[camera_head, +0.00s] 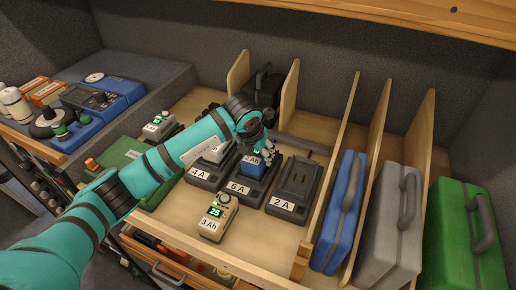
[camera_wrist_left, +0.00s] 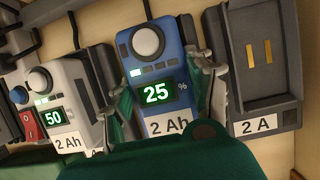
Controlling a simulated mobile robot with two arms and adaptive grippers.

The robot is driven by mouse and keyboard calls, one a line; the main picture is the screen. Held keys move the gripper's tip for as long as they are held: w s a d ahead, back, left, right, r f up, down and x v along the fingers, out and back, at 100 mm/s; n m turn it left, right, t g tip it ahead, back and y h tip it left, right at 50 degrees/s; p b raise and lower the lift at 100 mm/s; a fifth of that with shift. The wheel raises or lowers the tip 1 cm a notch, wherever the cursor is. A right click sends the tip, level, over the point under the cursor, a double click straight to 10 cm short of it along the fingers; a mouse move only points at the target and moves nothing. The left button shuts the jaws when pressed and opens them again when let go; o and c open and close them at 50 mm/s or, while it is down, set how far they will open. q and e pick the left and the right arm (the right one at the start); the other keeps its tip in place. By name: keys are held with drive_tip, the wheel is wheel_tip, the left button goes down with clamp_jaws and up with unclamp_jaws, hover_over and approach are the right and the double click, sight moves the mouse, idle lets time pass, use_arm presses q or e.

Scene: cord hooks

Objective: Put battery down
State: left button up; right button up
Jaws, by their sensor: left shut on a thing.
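A blue battery (camera_wrist_left: 158,75) marked 2 Ah, with a 25 % display, is between the fingers of my left gripper (camera_wrist_left: 165,92) in the wrist view. In the head view the battery (camera_head: 252,166) is at the middle charger (camera_head: 238,188), marked 6 A, below my left gripper (camera_head: 257,150). The gripper is shut on it. I cannot tell whether the battery rests fully in the charger. The right charger (camera_head: 296,187), marked 2 A, is empty; it also shows in the wrist view (camera_wrist_left: 262,90). My right gripper is not in view.
A grey-white battery (camera_wrist_left: 65,100) reading 50 sits in the left charger (camera_head: 200,178). A loose 3 Ah battery (camera_head: 217,218) stands in front of the chargers. Wooden dividers and blue (camera_head: 338,212), grey (camera_head: 390,228) and green (camera_head: 460,235) cases stand on the right.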

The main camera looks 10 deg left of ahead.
use_arm(q)
drive_tip(key=shift+f+b, duration=0.15)
drive_tip(key=shift+b, duration=0.2)
drive_tip(key=o, duration=1.6)
drive_tip(key=shift+r, duration=0.3)
drive_tip(key=b+v, duration=0.2)
drive_tip(key=v, duration=0.9)
drive_tip(key=shift+s+r, duration=0.25)
drive_tip(key=shift+r, duration=0.05)
